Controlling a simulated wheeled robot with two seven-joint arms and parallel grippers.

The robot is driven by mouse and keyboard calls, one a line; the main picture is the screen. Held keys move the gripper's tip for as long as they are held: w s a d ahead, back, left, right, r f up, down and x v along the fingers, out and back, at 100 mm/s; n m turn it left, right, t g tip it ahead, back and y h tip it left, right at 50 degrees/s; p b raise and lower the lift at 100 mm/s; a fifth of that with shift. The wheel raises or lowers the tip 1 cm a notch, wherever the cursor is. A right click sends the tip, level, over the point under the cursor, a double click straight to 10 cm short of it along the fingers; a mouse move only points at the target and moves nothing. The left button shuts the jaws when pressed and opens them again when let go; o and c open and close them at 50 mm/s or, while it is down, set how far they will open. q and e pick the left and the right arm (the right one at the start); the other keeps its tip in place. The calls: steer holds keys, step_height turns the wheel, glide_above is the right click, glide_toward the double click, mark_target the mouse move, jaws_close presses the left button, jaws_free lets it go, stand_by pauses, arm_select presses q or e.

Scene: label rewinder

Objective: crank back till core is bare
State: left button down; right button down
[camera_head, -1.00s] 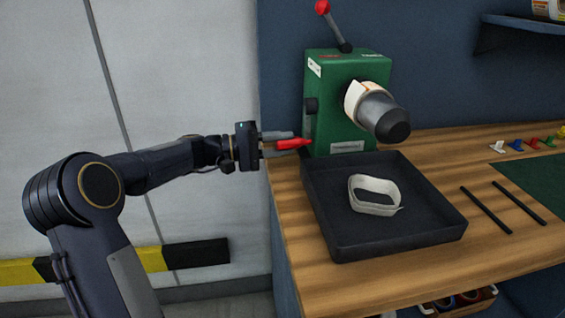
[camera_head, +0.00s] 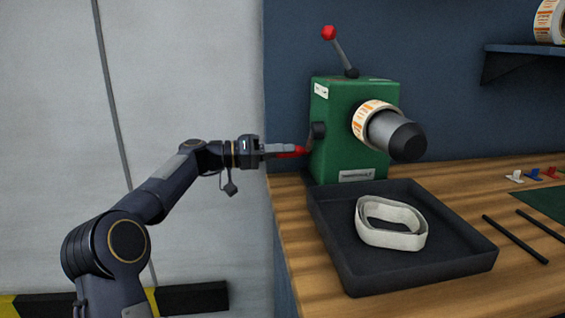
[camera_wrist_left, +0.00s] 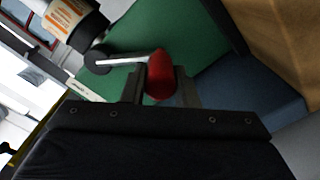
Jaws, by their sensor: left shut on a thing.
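The green rewinder (camera_head: 345,135) stands on the bench, with a grey, black-tipped spindle (camera_head: 395,135) pointing to the front right. A label roll (camera_head: 369,121) with orange print sits around the spindle. My left gripper (camera_head: 300,151) is shut on the red crank handle (camera_head: 291,152) at the machine's left side. In the left wrist view the red handle (camera_wrist_left: 159,75) sits between the fingers, joined to a metal crank arm (camera_wrist_left: 125,60). A pale strip (camera_head: 390,225) lies looped in the black tray (camera_head: 400,272) below the spindle. My right gripper is not in view.
A lever with a red knob (camera_head: 328,33) rises from the machine's top. Two dark rods (camera_head: 514,239) and small coloured clips (camera_head: 533,174) lie on the bench at right. Another label roll (camera_head: 549,20) stands on the wall shelf (camera_head: 525,49).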

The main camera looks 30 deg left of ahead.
arm_select(q)
steer(key=shift+w+a+r+m, duration=0.25)
steer(key=shift+r+m, duration=0.05)
steer(key=shift+m, duration=0.2)
steer(key=shift+r, duration=0.1)
steer(key=c, duration=1.1)
jaws_free()
steer(key=shift+a, duration=0.1)
steer(key=p+v, duration=0.1)
steer(key=v, duration=0.6)
steer(key=shift+s+a, duration=0.2)
steer(key=shift+a, duration=0.05)
